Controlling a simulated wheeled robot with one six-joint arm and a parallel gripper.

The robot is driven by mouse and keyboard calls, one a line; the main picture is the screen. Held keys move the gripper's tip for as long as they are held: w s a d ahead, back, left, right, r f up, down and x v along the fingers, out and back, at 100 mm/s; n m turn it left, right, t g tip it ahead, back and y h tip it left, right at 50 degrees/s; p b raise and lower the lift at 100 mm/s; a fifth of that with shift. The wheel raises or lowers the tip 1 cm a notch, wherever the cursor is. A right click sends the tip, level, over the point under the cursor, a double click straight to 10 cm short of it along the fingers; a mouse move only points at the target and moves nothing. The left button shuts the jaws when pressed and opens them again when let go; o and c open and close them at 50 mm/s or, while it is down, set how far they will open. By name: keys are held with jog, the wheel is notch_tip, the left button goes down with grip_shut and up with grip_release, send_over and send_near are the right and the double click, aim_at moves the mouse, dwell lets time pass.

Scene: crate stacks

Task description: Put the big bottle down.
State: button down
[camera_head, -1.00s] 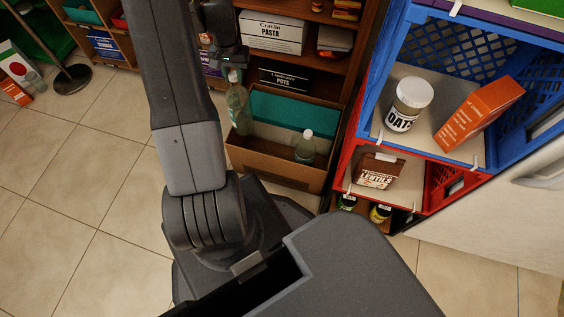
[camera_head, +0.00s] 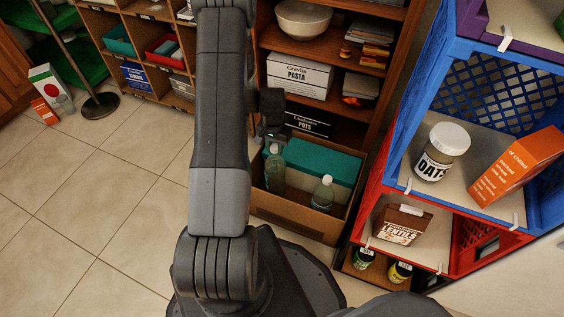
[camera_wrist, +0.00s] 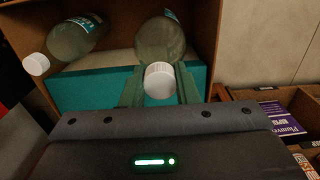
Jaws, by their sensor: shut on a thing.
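The big bottle (camera_head: 274,170), pale green and clear, hangs upright below my gripper (camera_head: 270,132) in the head view. In the wrist view the big bottle (camera_wrist: 161,40) has its white cap between my green fingers (camera_wrist: 160,84), which are shut on it. It is at the left part of a brown open-topped crate (camera_head: 296,218); I cannot tell whether its base touches the crate floor. A smaller bottle (camera_head: 322,194) with a white cap stands in the crate to its right; this bottle (camera_wrist: 76,40) also shows at upper left in the wrist view.
A teal and white box (camera_head: 325,162) fills the back of the crate. A shelf with a pasta box (camera_head: 299,76) rises behind. Stacked blue (camera_head: 413,95) and red crates (camera_head: 371,200) stand close on the right.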

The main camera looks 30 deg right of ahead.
aim_at(275, 161)
notch_tip(275, 161, down, 8)
jog(key=shift+r+b, duration=0.25)
jog(key=shift+b, duration=0.8)
jog(key=c, duration=1.1)
grip_release()
notch_tip(275, 161, up, 12)
jog(key=p, duration=0.4)
